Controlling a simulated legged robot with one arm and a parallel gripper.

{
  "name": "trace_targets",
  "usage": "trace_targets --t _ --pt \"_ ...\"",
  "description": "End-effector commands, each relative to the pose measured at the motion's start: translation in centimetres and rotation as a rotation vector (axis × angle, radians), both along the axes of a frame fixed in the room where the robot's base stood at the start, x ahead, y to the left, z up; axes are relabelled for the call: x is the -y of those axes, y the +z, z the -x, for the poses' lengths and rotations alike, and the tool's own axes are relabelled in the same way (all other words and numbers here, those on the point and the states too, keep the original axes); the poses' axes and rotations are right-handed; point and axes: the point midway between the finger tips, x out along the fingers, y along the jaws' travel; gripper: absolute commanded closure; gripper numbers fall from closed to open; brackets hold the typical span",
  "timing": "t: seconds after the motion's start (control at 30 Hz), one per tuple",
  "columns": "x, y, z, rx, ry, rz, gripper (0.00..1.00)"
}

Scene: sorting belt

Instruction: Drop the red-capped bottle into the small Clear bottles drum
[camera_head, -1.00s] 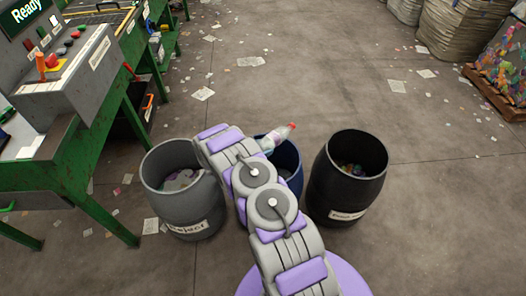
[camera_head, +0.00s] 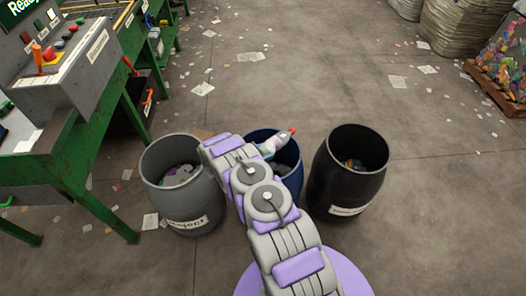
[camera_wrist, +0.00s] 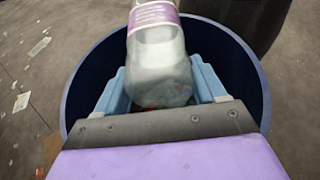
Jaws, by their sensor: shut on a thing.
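The clear bottle with a red cap (camera_head: 277,143) is tilted above the blue drum (camera_head: 291,158), its cap end pointing up and right in the head view. My gripper (camera_wrist: 157,88) is shut on the bottle, with a light blue finger on either side. The blue drum's rim (camera_wrist: 262,92) surrounds the fingers in the wrist view. My arm hides the drum's front and any label there.
A grey drum labelled Reject (camera_head: 190,208) stands to the left of the blue drum. A black drum (camera_head: 340,185) with a label I cannot read stands to the right. A green-framed machine (camera_head: 70,165) is at the left. The floor beyond the drums is open, with scattered paper.

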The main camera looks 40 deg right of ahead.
Motion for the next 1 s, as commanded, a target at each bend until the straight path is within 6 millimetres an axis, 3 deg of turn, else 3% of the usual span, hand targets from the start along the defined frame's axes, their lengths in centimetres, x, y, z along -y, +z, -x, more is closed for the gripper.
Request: trace_targets --t 0.07,0.1,0.4,0.73,1.0 --pt "0.0 0.0 0.0 0.000 0.000 0.000 0.58" --pt "0.0 0.1 0.0 0.000 0.001 0.000 0.29" --pt "0.0 0.1 0.0 0.000 0.001 0.000 0.00" --pt "-0.5 0.3 -0.1 0.001 0.003 0.000 0.00" --pt "-4.7 2.3 0.2 0.002 0.006 -0.001 0.00"
